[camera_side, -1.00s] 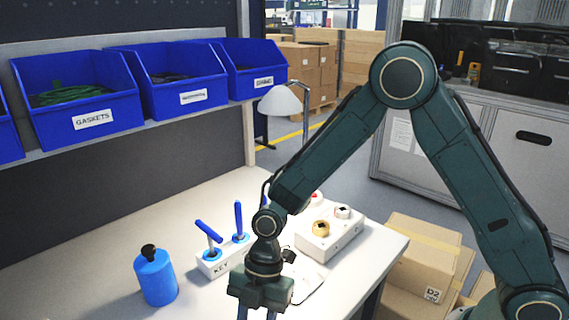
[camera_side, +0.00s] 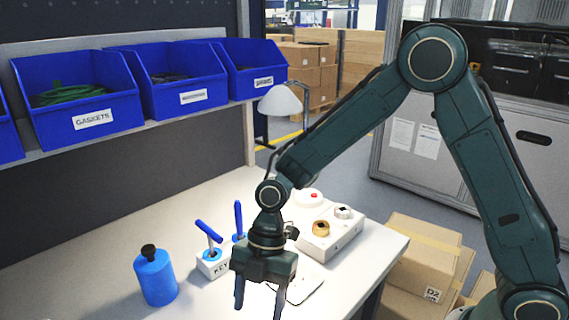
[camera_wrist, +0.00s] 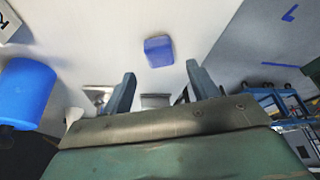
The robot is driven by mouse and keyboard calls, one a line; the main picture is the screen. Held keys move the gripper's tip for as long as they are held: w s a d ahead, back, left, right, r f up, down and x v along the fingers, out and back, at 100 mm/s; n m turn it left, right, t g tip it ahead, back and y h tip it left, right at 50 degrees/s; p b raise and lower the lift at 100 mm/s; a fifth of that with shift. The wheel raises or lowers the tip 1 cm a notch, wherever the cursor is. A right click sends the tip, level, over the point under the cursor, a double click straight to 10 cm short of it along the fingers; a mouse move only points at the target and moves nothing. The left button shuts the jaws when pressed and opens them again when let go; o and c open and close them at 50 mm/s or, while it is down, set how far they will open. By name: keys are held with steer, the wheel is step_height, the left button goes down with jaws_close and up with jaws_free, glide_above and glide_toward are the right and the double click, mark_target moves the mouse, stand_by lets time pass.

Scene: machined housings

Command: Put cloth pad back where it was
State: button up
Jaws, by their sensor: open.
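A small blue square pad (camera_wrist: 158,51), which I take as the cloth pad, lies flat on the pale bench top in the wrist view. My gripper (camera_wrist: 160,82) is open and empty, and the pad shows beyond the gap between its fingers, apart from them. In the side view my gripper (camera_side: 258,309) points down over the front of the bench. The pad cannot be made out there; the gripper or the picture's lower edge may hide it.
A blue bottle (camera_side: 156,277) stands left of my gripper. The key block (camera_side: 212,265) with blue-handled keys is behind, partly hidden. A white switch box (camera_side: 329,238) is at the back right. A thinly outlined pale patch (camera_side: 307,286) lies right of my gripper. Blue bins (camera_side: 95,120) line the shelf.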

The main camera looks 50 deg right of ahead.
steer(key=v, duration=0.7)
steer(key=shift+r, duration=0.15)
steer(key=shift+d+r, duration=0.1)
stand_by(0.3)
steer(key=s+d+r+m+t+h, duration=0.2)
steer(key=s+d+r+m+t, duration=0.2)
steer(key=s+d+r+m, duration=0.45)
steer(key=s+d+r+m+t+h, duration=0.2)
steer(key=s+d+r+m+t, duration=0.1)
steer(key=s+d+m, duration=0.7)
steer(key=r+m, duration=0.1)
steer(key=m, duration=0.3)
steer(key=shift+d, duration=0.25)
steer(key=shift+s+r, duration=0.1)
stand_by(0.6)
